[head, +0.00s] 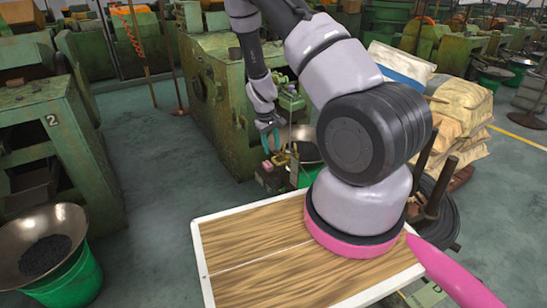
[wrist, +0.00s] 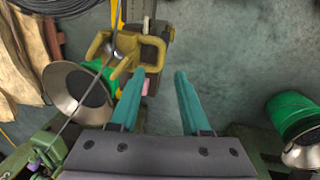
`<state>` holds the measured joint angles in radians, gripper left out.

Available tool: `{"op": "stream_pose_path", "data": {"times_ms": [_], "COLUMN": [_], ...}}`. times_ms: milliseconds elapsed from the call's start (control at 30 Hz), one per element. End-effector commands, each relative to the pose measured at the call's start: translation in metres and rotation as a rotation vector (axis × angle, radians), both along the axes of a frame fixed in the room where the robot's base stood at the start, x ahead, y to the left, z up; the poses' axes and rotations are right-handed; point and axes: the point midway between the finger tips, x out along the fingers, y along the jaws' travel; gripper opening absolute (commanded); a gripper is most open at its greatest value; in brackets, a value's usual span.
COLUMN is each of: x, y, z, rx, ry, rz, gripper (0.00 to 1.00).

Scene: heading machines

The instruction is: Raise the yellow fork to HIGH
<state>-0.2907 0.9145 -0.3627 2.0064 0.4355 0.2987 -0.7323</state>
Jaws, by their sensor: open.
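The yellow fork (wrist: 125,52) shows in the wrist view at upper left of centre, a mustard-coloured bracket with prongs beside a dark upright post (wrist: 158,35). In the head view the yellow fork (head: 282,159) is small and partly hidden. My gripper (wrist: 160,74) is open and empty, its two teal fingers apart. The left fingertip lies just below and right of the fork's prongs in the wrist view; I cannot tell whether they touch. In the head view my gripper (head: 269,139) hangs just above the fork, in front of the green machine (head: 215,85).
A metal bowl on a green bucket (wrist: 70,95) stands left of the fork in the wrist view, and another green bucket (wrist: 290,112) is at right. Sacks (head: 455,115) are piled to the right in the head view. Open floor (head: 160,170) lies left of the machine.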

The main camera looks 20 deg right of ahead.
Motion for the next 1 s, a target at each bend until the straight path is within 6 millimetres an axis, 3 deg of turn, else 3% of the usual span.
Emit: {"op": "stream_pose_path", "data": {"times_ms": [100,300,700,767,833,1000], "x": [0.0,0.001,0.002,0.002,0.002,0.002], "y": [-0.004,-0.008,-0.009,-0.009,-0.009,-0.009], "z": [-0.024,-0.049,-0.057,-0.057,-0.057,-0.057], "rx": [0.0,0.001,0.001,0.001,0.001,0.001], "ry": [0.003,0.002,0.0,0.0,0.0,0.0], "rz": [-0.002,-0.002,-0.001,-0.001,-0.001,-0.001], "gripper": [0.47,0.47,0.47,0.28,0.01,0.0]}}
